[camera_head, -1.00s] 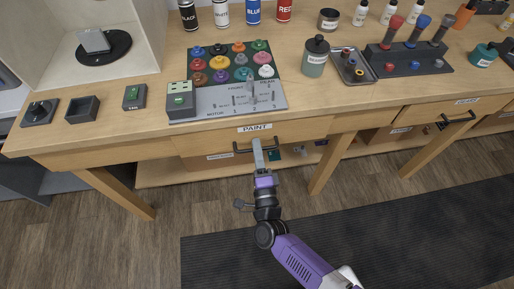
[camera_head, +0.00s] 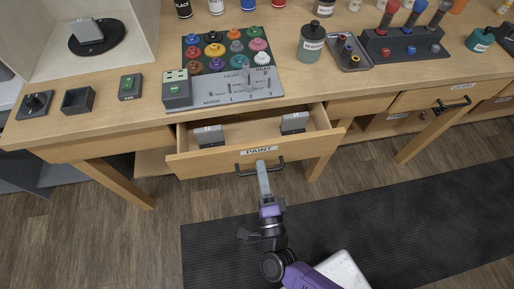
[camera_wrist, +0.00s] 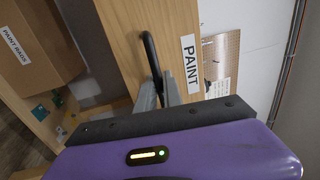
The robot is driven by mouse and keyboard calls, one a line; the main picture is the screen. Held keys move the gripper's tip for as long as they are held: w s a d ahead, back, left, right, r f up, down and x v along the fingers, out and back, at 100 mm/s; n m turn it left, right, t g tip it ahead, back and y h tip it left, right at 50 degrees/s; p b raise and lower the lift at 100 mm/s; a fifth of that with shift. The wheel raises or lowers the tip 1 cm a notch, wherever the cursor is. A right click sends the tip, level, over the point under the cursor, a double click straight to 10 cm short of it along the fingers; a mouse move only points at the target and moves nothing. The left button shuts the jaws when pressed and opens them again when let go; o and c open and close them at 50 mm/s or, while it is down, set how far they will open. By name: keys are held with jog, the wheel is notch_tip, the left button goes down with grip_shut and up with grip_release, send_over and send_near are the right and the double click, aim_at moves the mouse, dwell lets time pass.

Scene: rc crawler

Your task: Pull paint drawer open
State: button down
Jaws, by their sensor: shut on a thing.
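The paint drawer (camera_head: 225,162) stands pulled out from under the bench, with its inside showing. Its front bears a PAINT label (camera_head: 259,151), which also shows in the wrist view (camera_wrist: 191,63). A dark bar handle (camera_head: 243,170) is on the drawer front; it also shows in the wrist view (camera_wrist: 150,52). My gripper (camera_head: 262,166) is shut on the handle. In the wrist view its fingers (camera_wrist: 158,92) close around the bar. Two grey blocks lie in the drawer, one at the left (camera_head: 209,136) and one at the right (camera_head: 294,122).
The bench top (camera_head: 140,113) above holds a tray of coloured knobs (camera_head: 228,50), a green jar (camera_head: 312,42) and a rack of tools (camera_head: 405,45). A second drawer (camera_head: 430,97) at the right is shut. The floor in front has a dark mat (camera_head: 420,210).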

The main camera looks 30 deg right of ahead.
jog(key=r+b+v, duration=0.2)
jog(key=r+v, duration=0.1)
jog(key=v, duration=1.4)
jog(key=shift+s+a, duration=0.2)
jog(key=shift+s, duration=0.3)
jog(key=c, duration=1.8)
grip_release()
jog(key=shift+o, duration=0.2)
jog(key=b+v, duration=0.2)
jog(key=v, duration=0.5)
jog(key=shift+s, duration=0.4)
jog(key=shift+a, duration=0.1)
